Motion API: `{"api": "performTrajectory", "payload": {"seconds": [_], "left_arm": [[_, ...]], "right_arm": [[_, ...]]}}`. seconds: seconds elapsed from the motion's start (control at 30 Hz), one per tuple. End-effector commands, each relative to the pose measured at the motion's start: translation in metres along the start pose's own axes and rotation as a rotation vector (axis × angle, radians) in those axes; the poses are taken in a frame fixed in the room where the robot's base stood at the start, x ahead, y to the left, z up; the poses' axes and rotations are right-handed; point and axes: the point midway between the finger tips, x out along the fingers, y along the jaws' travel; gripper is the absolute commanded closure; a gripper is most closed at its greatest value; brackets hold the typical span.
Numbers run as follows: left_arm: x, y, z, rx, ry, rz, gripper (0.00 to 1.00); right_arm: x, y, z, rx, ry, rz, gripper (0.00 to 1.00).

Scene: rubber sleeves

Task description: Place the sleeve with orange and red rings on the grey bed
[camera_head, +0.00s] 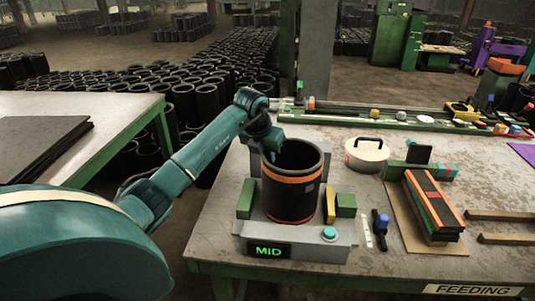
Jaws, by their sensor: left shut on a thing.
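The black sleeve (292,193) stands upright over the grey bed (336,236), between its green blocks. It has a bright orange ring near the top and a thinner reddish ring low down. My left gripper (278,153) comes in from the left and is shut on the sleeve at its far-left rim. The fingertips are partly hidden inside the sleeve's mouth. The sleeve's lower end sits within the bed's outline; I cannot tell whether it fully touches. The bed's display reads MID in green. My right gripper is not in view.
A white round container (366,156) stands behind right of the bed. A stack of dark and orange-red bars (433,203) lies on a brown board at the right. A blue-black tool (381,225) is near the bed. Many dark sleeves crowd the floor behind.

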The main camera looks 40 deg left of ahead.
Motion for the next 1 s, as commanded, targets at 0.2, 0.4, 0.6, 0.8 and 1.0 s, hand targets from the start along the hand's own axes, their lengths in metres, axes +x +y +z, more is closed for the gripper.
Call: {"api": "performTrajectory", "payload": {"seconds": [0.2,0.4,0.6,0.8,1.0], "left_arm": [[-0.002,0.000,0.002,-0.002,-0.010,-0.003,1.00],[0.002,0.000,-0.001,0.000,-0.002,0.000,0.86],[0.002,0.000,-0.001,0.000,-0.002,0.000,0.69],[0.002,0.000,0.000,0.000,-0.002,0.000,0.69],[-0.013,0.001,0.001,0.001,-0.006,0.002,0.69]], "right_arm": [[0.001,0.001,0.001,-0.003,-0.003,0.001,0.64],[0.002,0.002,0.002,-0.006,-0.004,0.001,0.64],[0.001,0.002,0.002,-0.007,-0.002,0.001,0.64],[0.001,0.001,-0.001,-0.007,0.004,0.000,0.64],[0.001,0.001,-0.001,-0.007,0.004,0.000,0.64]]}}
